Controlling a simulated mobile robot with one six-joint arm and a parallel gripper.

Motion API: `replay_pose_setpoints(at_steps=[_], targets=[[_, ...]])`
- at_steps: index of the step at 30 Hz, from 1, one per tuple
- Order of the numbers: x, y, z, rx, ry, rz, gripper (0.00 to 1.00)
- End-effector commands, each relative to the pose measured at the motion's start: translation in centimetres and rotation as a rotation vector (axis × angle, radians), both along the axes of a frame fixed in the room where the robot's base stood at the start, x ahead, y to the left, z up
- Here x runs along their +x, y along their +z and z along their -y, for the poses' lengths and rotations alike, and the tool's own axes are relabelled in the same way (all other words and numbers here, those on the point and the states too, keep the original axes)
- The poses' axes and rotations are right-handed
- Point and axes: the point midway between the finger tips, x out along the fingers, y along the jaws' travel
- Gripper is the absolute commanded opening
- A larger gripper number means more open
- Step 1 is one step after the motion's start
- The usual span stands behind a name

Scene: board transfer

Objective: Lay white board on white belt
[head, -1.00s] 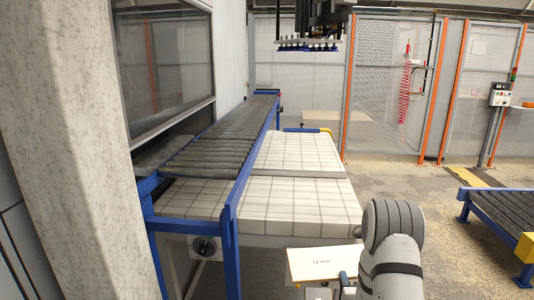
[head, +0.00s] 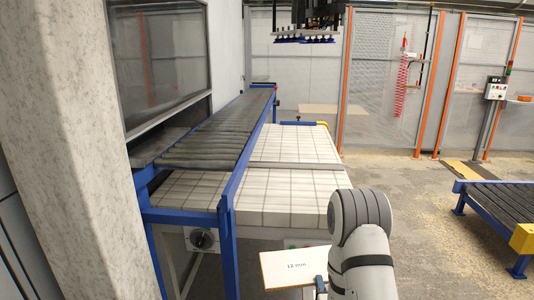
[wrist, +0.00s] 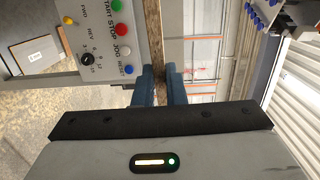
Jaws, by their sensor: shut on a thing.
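The white board (head: 292,268), marked "12 mm" and with a tan edge, is at the lower middle of the head view, in front of the belt's near end. My gripper (wrist: 160,78) is shut on it; in the wrist view the board shows edge-on as a brown strip (wrist: 154,32) between the blue fingers. In the head view my arm hides most of the gripper. The white belt (head: 285,190), with a dark grid, stretches away behind the board. The board appears apart from the belt's top, though the exact gap cannot be told.
A dark roller conveyor (head: 215,132) with blue rails runs along the belt's left side. A control panel (wrist: 105,35) with buttons is close to the fingers. A pale pillar (head: 70,150) stands left. Another roller conveyor (head: 505,212) stands right, with open floor between.

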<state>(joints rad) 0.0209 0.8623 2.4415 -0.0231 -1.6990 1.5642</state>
Motion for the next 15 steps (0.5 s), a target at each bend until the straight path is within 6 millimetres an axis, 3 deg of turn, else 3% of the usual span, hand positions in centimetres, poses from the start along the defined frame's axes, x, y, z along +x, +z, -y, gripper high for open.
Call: replay_pose_setpoints(at_steps=[11,15], targets=[[-0.5,0.4,-0.7,-0.002,0.000,0.003,0.00],[-0.5,1.7,-0.7,-0.002,0.000,0.003,0.00]])
